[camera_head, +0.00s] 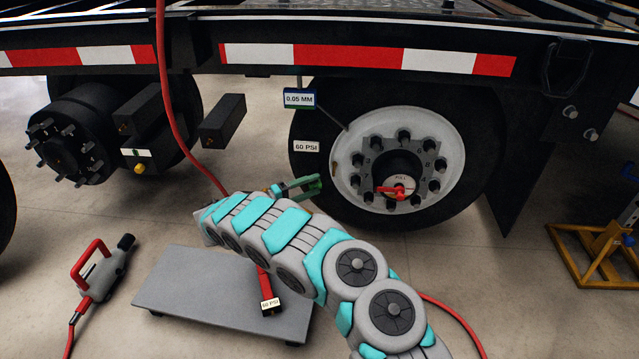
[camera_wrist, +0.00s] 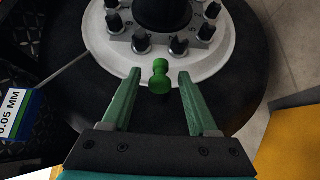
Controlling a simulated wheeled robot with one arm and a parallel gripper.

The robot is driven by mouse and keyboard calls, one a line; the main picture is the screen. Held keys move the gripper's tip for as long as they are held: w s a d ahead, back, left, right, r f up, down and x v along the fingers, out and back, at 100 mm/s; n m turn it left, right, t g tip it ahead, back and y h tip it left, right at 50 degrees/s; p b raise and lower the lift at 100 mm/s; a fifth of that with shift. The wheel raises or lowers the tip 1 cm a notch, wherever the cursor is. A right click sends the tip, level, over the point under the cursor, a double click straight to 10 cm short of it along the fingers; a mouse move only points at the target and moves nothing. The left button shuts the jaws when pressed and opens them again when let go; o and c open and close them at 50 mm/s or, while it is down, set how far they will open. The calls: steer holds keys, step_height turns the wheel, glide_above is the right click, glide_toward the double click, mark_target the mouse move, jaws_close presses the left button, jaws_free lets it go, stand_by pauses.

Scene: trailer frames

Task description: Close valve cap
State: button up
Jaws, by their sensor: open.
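My gripper (camera_head: 314,184) is open beside the left edge of the white wheel rim (camera_head: 343,165) in the head view. In the wrist view, its two green fingers (camera_wrist: 160,75) stand apart on either side of a small green valve cap (camera_wrist: 159,84). The cap appears at the rim's edge, with a gap to each finger. Nothing is held. I cannot tell how far the fingertips are from the cap in depth. I cannot make out the green cap in the head view; a small brassy piece (camera_head: 334,172) shows on the rim there.
The black tyre (camera_head: 470,180) surrounds the rim, with lug nuts and a red pointer (camera_head: 392,191) at the hub. A gauge labelled 0.05 MM (camera_head: 299,99) is near the tyre. A red hose (camera_head: 170,100) hangs left of my arm. A grey platform (camera_head: 190,290) lies below.

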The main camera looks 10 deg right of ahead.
steer(key=shift+x, duration=1.5)
steer(key=shift+c, duration=0.2)
jaws_close()
